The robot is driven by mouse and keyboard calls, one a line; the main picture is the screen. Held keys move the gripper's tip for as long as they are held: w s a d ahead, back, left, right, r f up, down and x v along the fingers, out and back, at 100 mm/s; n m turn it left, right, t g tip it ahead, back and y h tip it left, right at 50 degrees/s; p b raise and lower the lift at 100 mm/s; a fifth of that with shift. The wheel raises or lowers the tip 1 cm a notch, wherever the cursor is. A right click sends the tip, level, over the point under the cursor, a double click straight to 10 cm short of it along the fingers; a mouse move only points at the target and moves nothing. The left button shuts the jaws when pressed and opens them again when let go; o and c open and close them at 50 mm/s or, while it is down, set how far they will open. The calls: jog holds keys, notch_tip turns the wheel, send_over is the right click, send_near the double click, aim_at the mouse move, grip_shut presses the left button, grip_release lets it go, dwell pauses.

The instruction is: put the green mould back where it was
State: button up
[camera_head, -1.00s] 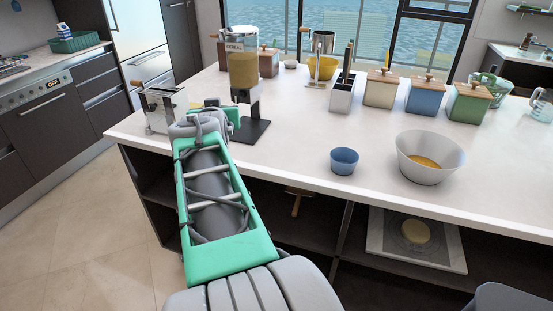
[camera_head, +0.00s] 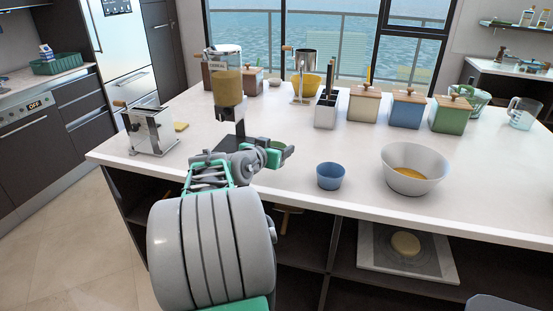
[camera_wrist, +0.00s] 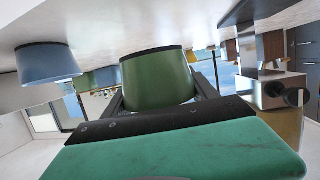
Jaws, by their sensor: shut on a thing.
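The green mould (camera_wrist: 157,80) is between my gripper's fingers in the wrist view, which shows the scene upside down. My gripper (camera_head: 280,152) is shut on it over the white counter, left of the small blue mould (camera_head: 330,176). In the head view the green mould (camera_head: 272,158) is small and partly hidden by my gripper. The blue mould also shows at the left of the wrist view (camera_wrist: 46,64), apart from the green one. I cannot tell whether the green mould touches the counter.
A white bowl (camera_head: 413,170) with yellow-orange contents stands right of the blue mould. Wooden-lidded boxes (camera_head: 407,108) line the back. The counter's front edge is close below my gripper.

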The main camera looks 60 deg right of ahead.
jog(key=shift+w+d+f, duration=0.25)
jog(key=shift+d+f, duration=0.45)
jog(key=shift+f, duration=0.15)
jog(key=shift+d+f, duration=0.1)
jog(key=shift+f, duration=1.65)
jog(key=o, duration=1.6)
jog(key=shift+c, duration=0.2)
